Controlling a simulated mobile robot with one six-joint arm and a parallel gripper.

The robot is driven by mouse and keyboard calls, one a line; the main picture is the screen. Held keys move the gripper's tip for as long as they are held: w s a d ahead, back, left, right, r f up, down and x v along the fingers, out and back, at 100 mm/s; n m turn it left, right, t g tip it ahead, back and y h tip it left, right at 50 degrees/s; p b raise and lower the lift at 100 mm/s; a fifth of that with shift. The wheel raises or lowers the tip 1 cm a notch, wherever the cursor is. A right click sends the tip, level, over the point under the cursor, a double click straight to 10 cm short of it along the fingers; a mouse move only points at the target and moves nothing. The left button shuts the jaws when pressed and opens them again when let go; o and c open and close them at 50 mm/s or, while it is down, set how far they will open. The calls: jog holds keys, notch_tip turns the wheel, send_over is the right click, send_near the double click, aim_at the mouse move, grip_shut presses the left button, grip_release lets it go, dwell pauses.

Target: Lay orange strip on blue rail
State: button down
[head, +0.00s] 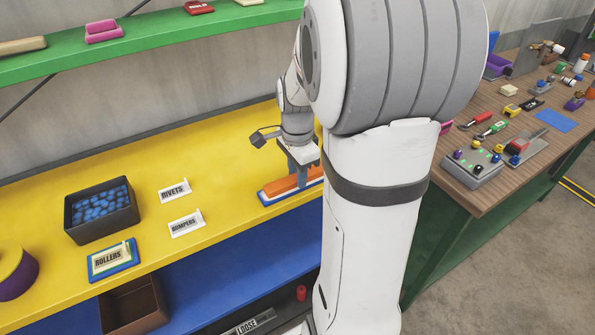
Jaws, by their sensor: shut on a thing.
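My gripper (303,170) reaches down over the yellow shelf and is shut on the orange strip (283,186). The orange strip is long and narrow and lies along the top of the blue rail (268,200). The rail rests on the yellow shelf, with a pale layer showing between its blue edge and the orange strip. I cannot tell whether the strip touches the rail along its whole length. My arm hides the right end of both strip and rail, and the fingertips are small in this view.
A dark bin of blue pieces (101,209) stands left on the yellow shelf (150,170). Label cards reading RIVETS (174,191) and BUMPERS (187,223) stand between it and the rail. A green shelf (150,33) runs above. A cluttered wooden bench (480,200) is at right.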

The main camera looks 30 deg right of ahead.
jog(key=c, duration=1.5)
grip_release()
jog(key=shift+o, duration=0.5)
jog(key=o, duration=0.5)
jog(key=shift+c, duration=0.5)
jog(key=c, duration=0.4)
jog(key=shift+o, duration=0.2)
jog(key=shift+r+p, duration=2)
jog(key=shift+r, duration=0.55)
